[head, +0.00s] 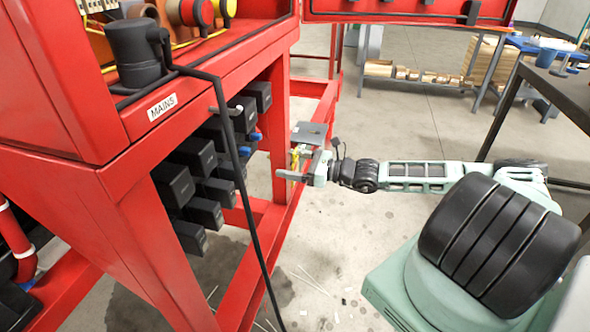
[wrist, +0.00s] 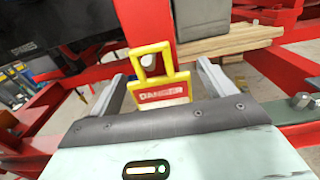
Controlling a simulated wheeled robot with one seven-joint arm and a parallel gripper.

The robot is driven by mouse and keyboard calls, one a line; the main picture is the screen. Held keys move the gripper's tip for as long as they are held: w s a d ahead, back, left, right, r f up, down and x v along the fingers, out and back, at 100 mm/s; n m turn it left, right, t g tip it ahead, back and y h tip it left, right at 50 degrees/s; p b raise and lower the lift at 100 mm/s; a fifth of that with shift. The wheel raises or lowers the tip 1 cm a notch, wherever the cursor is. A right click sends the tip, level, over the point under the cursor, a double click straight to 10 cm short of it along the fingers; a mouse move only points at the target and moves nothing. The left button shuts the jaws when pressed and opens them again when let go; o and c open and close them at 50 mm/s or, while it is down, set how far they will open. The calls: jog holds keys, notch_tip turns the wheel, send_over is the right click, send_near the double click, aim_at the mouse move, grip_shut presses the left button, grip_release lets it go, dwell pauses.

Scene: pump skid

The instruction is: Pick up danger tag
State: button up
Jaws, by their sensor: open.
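The danger tag (wrist: 160,92) shows in the wrist view, a yellow frame with a square loop on top and a red panel lettered DANGER in white. It stands upright between the two fingers of my open gripper (wrist: 158,80), with a gap on each side. Its lower edge is hidden behind the dark front edge of my gripper. In the head view my gripper (head: 291,160) is beside the red skid frame, and a bit of yellow from the tag (head: 294,159) shows at the fingers. What the tag hangs from or rests on I cannot tell.
The red skid frame (head: 138,215) with black boxes (head: 189,165) under the MAINS cabinet stands close on the left. A black cable (head: 247,190) hangs down in front of it. A dark table (head: 555,88) is at the right. Open floor (head: 415,120) lies between.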

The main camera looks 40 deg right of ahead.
jog(key=shift+w+a, duration=0.3)
jog(key=shift+w, duration=0.1)
jog(key=c, duration=1.1)
jog(key=shift+r, duration=0.15)
jog(key=shift+r+p, duration=0.85)
jog(key=shift+p, duration=0.35)
jog(key=p+v, duration=0.1)
jog(key=v, duration=0.8)
jog(key=p+v, duration=0.1)
jog(key=v, duration=0.8)
jog(key=shift+f, duration=0.25)
